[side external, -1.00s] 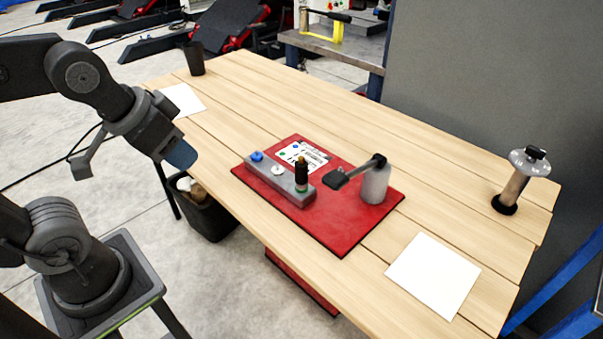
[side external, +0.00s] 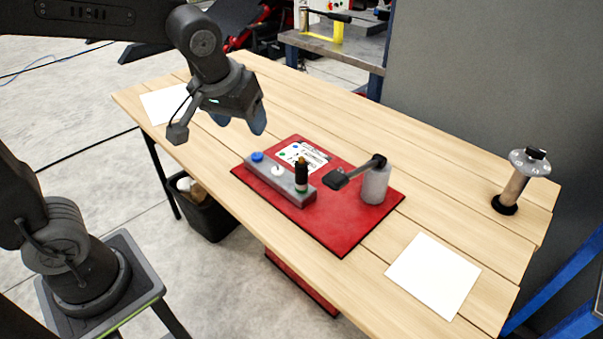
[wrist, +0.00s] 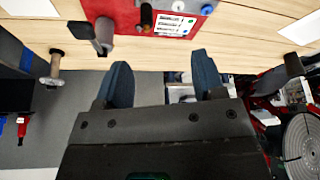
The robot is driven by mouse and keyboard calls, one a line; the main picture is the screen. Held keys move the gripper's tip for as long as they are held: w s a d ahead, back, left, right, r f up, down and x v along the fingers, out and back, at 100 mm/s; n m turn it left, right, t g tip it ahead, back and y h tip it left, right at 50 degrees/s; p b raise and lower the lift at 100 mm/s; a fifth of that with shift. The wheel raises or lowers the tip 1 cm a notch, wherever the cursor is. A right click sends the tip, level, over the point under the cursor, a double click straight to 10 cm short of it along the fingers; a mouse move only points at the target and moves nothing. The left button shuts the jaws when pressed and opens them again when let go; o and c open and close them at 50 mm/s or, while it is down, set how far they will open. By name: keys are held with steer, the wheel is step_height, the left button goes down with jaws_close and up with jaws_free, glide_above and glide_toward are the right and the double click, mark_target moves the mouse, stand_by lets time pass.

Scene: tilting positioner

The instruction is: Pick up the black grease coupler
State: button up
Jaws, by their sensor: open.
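The black grease coupler (side external: 301,178), a short dark cylinder with a brownish top and a green-and-white band at its foot, stands upright on a grey block (side external: 265,173) on the red mat (side external: 345,237). In the wrist view the coupler (wrist: 146,18) shows near the top edge, beyond the fingers. My gripper (side external: 254,118) is above the table, up and left of the coupler in the side view, and apart from it. In the wrist view my gripper (wrist: 162,78) has its two blue-grey fingers spread, with nothing between them.
A grey cylinder with a black lever arm (side external: 376,185) stands on the mat close to the coupler. Blue and white knobs sit on the block. White sheets (side external: 433,272) lie on the table (side external: 450,215).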

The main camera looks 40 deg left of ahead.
mark_target(301, 160)
steer(key=w+d+f+n+g+y, duration=0.1)
steer(key=w+f+n, duration=0.15)
steer(key=w, duration=0.35)
steer(key=w+d+f+n, duration=0.1)
steer(key=w+f, duration=0.3)
steer(key=w, duration=0.2)
steer(key=shift+y, duration=0.3)
steer(key=shift+s+d+x, duration=0.1)
steer(key=shift+d+x, duration=0.05)
steer(key=shift+x, duration=2.15)
steer(key=shift+s+d+x, duration=0.1)
steer(key=shift+x, duration=2.25)
steer(key=shift+d+x, duration=0.15)
steer(key=shift+x, duration=2.15)
steer(key=shift+f, duration=0.2)
